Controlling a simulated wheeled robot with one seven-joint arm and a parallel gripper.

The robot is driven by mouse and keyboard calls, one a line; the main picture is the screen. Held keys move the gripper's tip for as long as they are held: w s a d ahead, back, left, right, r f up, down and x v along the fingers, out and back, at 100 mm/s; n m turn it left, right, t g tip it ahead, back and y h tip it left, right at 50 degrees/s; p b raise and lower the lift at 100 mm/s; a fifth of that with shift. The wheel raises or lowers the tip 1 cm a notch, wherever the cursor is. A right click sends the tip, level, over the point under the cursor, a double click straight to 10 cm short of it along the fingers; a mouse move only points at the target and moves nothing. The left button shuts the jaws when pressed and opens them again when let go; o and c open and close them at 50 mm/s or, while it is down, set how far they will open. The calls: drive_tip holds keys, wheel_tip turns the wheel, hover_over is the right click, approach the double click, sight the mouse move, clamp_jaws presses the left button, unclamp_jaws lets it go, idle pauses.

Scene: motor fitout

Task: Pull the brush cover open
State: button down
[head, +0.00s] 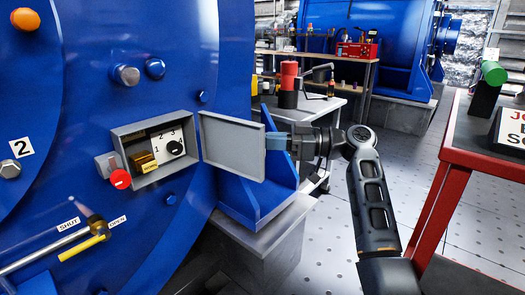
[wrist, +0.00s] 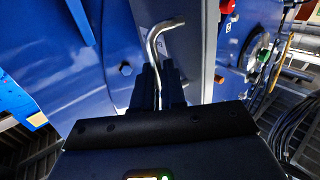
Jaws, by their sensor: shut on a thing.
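The brush cover (head: 232,146) is a flat grey door, swung out to the right of a grey box (head: 155,150) on the blue motor face. The box's inside shows. My gripper (head: 278,142) is at the cover's right edge, coming from the right. In the wrist view the grey cover (wrist: 190,50) shows with a bent metal handle (wrist: 157,42). The dark fingers of my gripper (wrist: 157,88) are shut on the lower part of this handle. The exact contact is partly hidden.
The box holds a 1-2-3 dial (head: 175,147) and a brass block (head: 144,161). A blue bracket (head: 255,200) stands below the cover. A red-framed table (head: 470,150) is at right.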

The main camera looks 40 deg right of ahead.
drive_tip(key=shift+w+d+r+n+g+y, duration=0.25)
drive_tip(key=shift+w+d+n+g+y, duration=0.15)
drive_tip(key=shift+w+d+n+g, duration=0.1)
drive_tip(key=shift+w+d+r+n+g+y, duration=0.25)
drive_tip(key=shift+w+d+n+g+y, duration=0.15)
drive_tip(key=shift+g, duration=0.1)
drive_tip(key=c, duration=1.2)
unclamp_jaws()
drive_tip(key=shift+c, duration=0.2)
drive_tip(key=shift+o, duration=0.2)
drive_tip(key=shift+s, duration=0.1)
